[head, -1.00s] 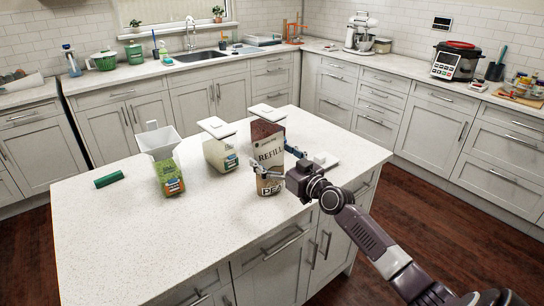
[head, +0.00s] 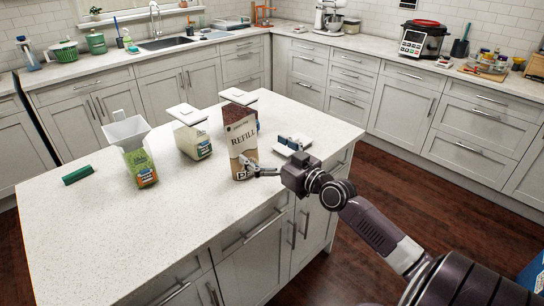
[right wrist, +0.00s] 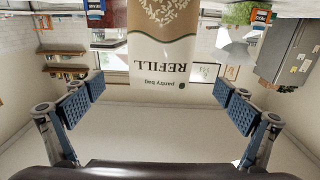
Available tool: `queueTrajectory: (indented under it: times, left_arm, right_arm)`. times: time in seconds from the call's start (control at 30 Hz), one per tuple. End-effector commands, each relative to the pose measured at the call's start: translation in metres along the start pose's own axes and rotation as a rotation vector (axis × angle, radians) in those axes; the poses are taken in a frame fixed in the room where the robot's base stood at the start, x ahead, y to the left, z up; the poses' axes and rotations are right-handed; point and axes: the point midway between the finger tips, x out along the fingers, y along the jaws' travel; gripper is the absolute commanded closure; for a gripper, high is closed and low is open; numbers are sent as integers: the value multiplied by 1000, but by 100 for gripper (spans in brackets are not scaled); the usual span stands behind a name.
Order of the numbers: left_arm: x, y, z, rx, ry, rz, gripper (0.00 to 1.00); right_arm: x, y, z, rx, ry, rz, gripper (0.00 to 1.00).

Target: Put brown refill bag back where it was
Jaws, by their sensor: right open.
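In the right wrist view the bag (right wrist: 163,52) appears upside down, centred between the open fingers (right wrist: 160,95), with clear space on both sides. My left gripper is not in view.
On the island (head: 150,230) stand a green bag with a white funnel (head: 126,130) and a pale bag with a white top piece (head: 193,140). A green strip (head: 77,175) lies at the left. The island's front is clear.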

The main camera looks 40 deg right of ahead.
Motion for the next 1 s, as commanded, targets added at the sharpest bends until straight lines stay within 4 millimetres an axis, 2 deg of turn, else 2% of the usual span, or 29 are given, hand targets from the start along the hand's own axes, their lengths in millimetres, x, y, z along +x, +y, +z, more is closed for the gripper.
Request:
queueTrajectory:
  times: [0.1,0.33,1.0]
  left_arm:
    - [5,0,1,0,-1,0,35]
    - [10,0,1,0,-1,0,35]
    - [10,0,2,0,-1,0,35]
  right_arm:
    - [-17,-1,3,-2,-3,-2,2]
    - [-36,0,1,0,-2,-1,2]
    - [-40,-1,0,0,0,-1,2]
